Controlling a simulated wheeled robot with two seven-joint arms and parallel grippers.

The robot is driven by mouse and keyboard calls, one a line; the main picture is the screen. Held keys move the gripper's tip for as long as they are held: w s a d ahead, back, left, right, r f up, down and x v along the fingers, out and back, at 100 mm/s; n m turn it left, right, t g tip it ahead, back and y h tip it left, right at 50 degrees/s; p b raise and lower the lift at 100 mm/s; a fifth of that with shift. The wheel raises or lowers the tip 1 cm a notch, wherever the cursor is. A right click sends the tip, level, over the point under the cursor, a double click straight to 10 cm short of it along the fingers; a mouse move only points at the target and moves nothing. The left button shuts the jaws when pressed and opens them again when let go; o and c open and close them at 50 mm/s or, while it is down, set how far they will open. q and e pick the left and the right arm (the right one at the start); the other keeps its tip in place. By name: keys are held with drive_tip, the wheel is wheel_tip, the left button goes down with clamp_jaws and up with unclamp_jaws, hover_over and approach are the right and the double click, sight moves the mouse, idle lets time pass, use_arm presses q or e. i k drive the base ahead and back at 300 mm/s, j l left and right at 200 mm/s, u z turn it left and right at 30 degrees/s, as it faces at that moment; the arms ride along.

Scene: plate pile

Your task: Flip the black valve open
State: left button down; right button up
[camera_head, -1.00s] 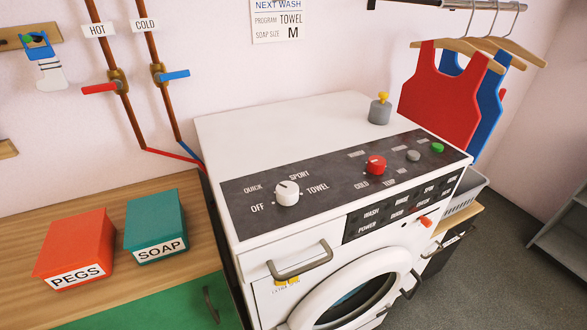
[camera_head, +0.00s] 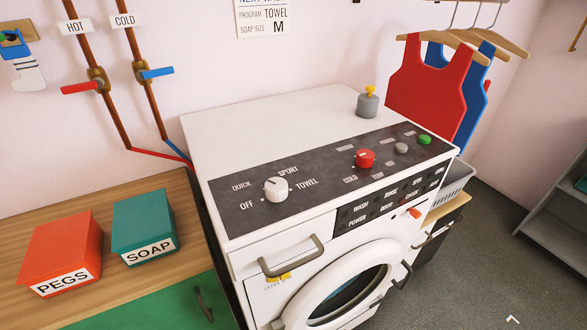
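No valve with a black handle shows in this view. On the left wall, a valve with a red lever (camera_head: 80,88) sits on the HOT pipe, the lever pointing left. A valve with a blue lever (camera_head: 157,73) sits on the COLD pipe, the lever pointing right. A grey canister (camera_head: 367,105) with a yellow knob (camera_head: 370,91) stands at the back of the washing machine (camera_head: 260,115). Neither of my grippers is in view.
An orange PEGS box (camera_head: 60,247) and a teal SOAP box (camera_head: 142,220) stand on the wooden counter (camera_head: 25,225) at left. Red and blue tops hang at right. The machine has a white dial (camera_head: 276,189) and red knob (camera_head: 364,158). Grey floor (camera_head: 470,265) is open at right.

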sight(380, 297)
drive_tip(key=z, duration=1.1)
